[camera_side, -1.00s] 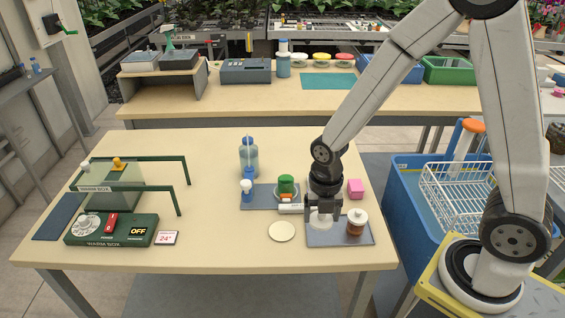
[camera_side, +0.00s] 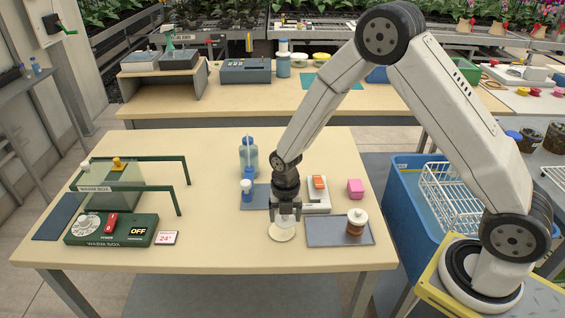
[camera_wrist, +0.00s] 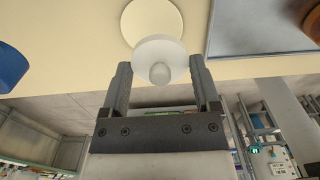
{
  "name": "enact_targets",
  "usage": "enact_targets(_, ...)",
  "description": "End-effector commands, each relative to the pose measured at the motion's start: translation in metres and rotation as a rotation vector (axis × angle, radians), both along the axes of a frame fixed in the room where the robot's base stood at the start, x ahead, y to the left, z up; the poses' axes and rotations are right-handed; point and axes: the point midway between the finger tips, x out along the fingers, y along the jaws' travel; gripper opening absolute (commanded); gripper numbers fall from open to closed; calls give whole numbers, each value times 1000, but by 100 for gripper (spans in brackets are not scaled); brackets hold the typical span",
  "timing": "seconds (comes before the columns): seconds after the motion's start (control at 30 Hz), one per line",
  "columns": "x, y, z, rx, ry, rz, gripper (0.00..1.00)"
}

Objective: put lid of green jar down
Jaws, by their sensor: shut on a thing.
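My gripper (camera_side: 285,214) is low over the front middle of the table, pointing down. It is shut on a white round lid with a knob (camera_wrist: 160,50), which shows between the two fingers in the wrist view. A flat cream disc (camera_side: 282,236) lies on the table beneath the lid, and it also shows in the wrist view (camera_wrist: 150,15). I cannot tell whether the lid touches the disc. The green jar is hidden behind my gripper in the side view.
To the right is a grey tray (camera_side: 330,233) with a brown, white-topped jar (camera_side: 356,222). The warm box (camera_side: 112,230) is at left. Table front-left of my gripper is clear.

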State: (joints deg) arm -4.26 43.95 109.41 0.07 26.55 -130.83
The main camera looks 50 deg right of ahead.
Motion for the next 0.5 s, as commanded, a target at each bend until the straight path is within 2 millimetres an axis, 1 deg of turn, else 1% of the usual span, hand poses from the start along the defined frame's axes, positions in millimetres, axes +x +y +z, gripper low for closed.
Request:
enact_targets(0.1, 5, 0, -6, 0, 0, 0, 25)
enact_targets(0.37, 7, 0, -8, 0, 0, 0, 25)
enact_targets(0.5, 10, 1, -13, 0, 1, 0, 25)
